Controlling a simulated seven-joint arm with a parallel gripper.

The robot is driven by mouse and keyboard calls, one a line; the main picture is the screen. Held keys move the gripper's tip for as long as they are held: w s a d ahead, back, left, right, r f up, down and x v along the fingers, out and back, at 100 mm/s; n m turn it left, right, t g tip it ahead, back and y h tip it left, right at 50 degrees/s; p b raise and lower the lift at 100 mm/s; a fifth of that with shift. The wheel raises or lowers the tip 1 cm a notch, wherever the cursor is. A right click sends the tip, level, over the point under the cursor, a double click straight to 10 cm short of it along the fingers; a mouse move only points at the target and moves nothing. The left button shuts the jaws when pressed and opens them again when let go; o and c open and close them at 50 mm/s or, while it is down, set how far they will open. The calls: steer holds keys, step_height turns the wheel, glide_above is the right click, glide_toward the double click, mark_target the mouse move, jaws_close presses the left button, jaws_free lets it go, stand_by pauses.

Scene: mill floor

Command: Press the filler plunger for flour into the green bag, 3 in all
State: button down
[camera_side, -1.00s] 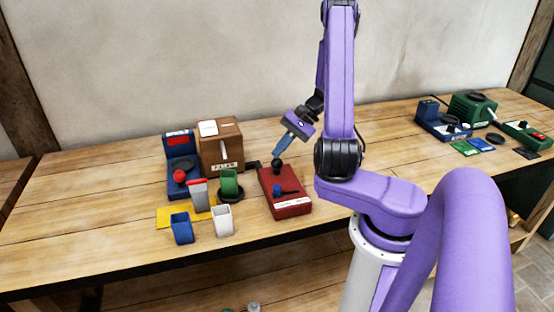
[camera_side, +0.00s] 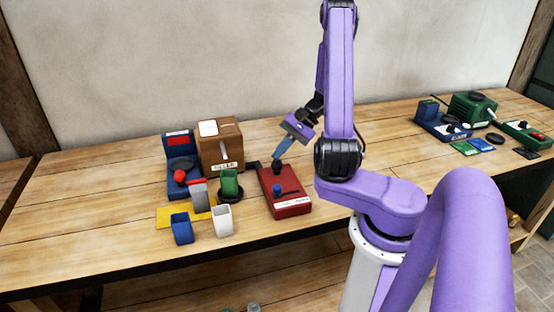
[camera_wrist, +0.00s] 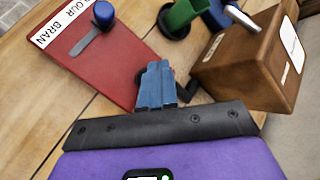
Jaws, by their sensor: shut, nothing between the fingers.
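The red filler box (camera_side: 287,207) stands mid-bench, with a blue knob (camera_side: 277,189) on its top. In the wrist view the red box (camera_wrist: 100,65) shows a grey strip beside the blue knob (camera_wrist: 103,14) and a label reading FLOUR and BRAN. A black plunger knob (camera_side: 277,167) is at its back end. My gripper (camera_side: 279,157) is shut and empty, its blue fingertips on or just above that knob; contact is unclear. In the wrist view the fingers (camera_wrist: 158,72) mostly hide the plunger. The green bag (camera_side: 229,183) stands upright on a black round base beside the wooden box (camera_side: 222,148).
A blue device (camera_side: 182,150) with a red display stands left of the wooden box. A grey container with a red top (camera_side: 198,197), a blue cup (camera_side: 181,229) and a white cup (camera_side: 222,221) stand in front. Green and blue equipment (camera_side: 470,108) is far right.

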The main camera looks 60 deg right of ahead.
steer(key=shift+f, duration=0.45)
stand_by(0.4)
stand_by(0.3)
steer(key=shift+r, duration=1.35)
steer(key=shift+r, duration=0.1)
steer(key=shift+r, duration=2.4)
stand_by(0.3)
step_height(320, 180, up, 4)
steer(key=m, duration=1.9)
steer(key=shift+w+f+t+h, duration=0.1)
steer(key=shift+t+h, duration=0.2)
steer(key=shift+t, duration=0.1)
